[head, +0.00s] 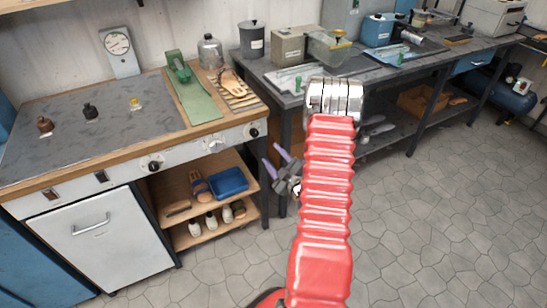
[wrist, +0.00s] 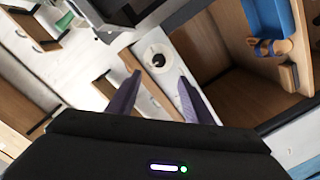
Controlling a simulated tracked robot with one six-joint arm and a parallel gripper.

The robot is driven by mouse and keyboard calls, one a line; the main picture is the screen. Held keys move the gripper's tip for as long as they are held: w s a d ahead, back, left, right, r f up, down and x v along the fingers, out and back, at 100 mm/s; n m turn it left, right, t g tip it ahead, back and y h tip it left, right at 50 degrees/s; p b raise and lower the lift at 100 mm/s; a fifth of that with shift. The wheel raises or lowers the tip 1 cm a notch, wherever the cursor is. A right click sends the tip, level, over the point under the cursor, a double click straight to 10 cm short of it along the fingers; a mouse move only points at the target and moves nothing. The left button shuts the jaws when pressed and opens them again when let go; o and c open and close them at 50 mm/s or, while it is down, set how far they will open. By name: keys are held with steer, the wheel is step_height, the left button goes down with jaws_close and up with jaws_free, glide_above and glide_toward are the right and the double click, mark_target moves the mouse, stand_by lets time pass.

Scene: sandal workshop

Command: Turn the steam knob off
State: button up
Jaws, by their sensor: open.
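The bench front has a white panel with two dark round knobs, a left knob (head: 153,166) and a right knob (head: 253,132). I cannot read any label that tells which is the steam knob. A small round gauge (head: 216,145) sits between them. My gripper (head: 274,158) has two purple fingers spread apart and empty, below and right of the right knob in the head view. In the wrist view, a round white-ringed dial or knob (wrist: 157,59) shows between the fingertips of my gripper (wrist: 159,75), apart from them. Its setting is too small to read.
Under the panel, an open wooden shelf holds a blue tray (head: 228,182), which also shows in the wrist view (wrist: 260,15), and sandals. A white door (head: 95,240) stands left. A dark workbench (head: 265,68) adjoins right. The tiled floor (head: 430,220) is clear.

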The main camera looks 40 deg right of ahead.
steer(key=w+a+r+g, duration=0.3)
steer(key=w+a+r, duration=0.3)
steer(key=r, duration=0.4)
steer(key=s+a+r+m+g+y, duration=0.1)
steer(key=s+a+r+m+g, duration=0.15)
steer(key=a+r, duration=0.7)
steer(key=s+a+r+m+g+y, duration=0.1)
steer(key=s+a+r+g+y, duration=0.1)
steer(key=s+a, duration=1)
steer(key=s+a+r+m+g+y, duration=0.2)
steer(key=s+a+r+g, duration=0.1)
steer(key=s+a, duration=0.9)
steer(key=shift+s+a+r, duration=0.15)
steer(key=shift+a+r, duration=0.05)
steer(key=shift+r, duration=0.6)
steer(key=shift+g, duration=0.25)
steer(key=shift+c, duration=0.3)
